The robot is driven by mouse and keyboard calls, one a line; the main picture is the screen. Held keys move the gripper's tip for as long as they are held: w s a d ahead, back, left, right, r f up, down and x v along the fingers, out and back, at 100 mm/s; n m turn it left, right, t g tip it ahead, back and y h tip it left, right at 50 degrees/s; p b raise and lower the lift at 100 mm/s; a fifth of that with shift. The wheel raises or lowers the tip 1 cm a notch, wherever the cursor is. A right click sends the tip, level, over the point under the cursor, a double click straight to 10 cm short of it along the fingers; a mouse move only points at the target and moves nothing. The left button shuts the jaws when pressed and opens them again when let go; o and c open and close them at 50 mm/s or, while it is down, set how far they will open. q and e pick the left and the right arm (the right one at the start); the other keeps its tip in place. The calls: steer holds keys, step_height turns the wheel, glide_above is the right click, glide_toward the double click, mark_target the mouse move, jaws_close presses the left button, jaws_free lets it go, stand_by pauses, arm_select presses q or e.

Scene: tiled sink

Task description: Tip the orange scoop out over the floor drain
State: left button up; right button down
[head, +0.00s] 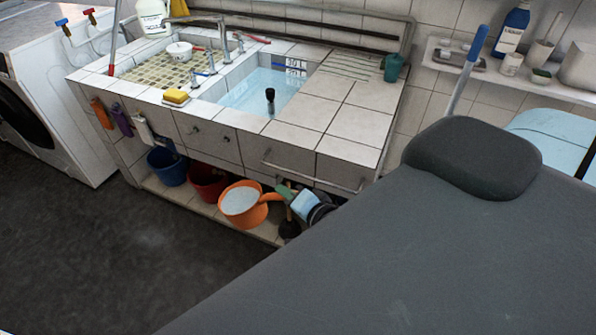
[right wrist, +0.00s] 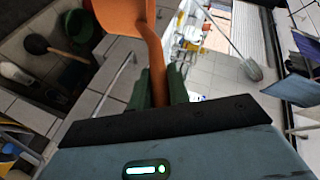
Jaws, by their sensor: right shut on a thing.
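The orange scoop (head: 262,214) is in front of the lower shelf of the tiled sink unit. Its bowl faces up and a pale, water-like fill (head: 240,201) shows inside. My right gripper (head: 283,194) is shut on the scoop's handle. In the right wrist view the orange handle (right wrist: 156,72) runs between the green fingers of the right gripper (right wrist: 158,86), and part of the scoop's bowl (right wrist: 122,16) is at the top. My left gripper is not in view. I cannot make out the floor drain in either view.
A blue bucket (head: 167,168) and a red bucket (head: 207,182) stand on the lower shelf, left of the scoop. A dark plunger (head: 289,229) is just below my right gripper. The dark floor (head: 120,240) at left is clear. A washing machine (head: 60,110) stands beyond it.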

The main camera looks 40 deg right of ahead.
steer(key=s+a+r, duration=0.3)
steer(key=a, duration=0.3)
steer(key=shift+a, duration=0.3)
steer(key=shift+d+f, duration=0.1)
steer(key=shift+d, duration=0.05)
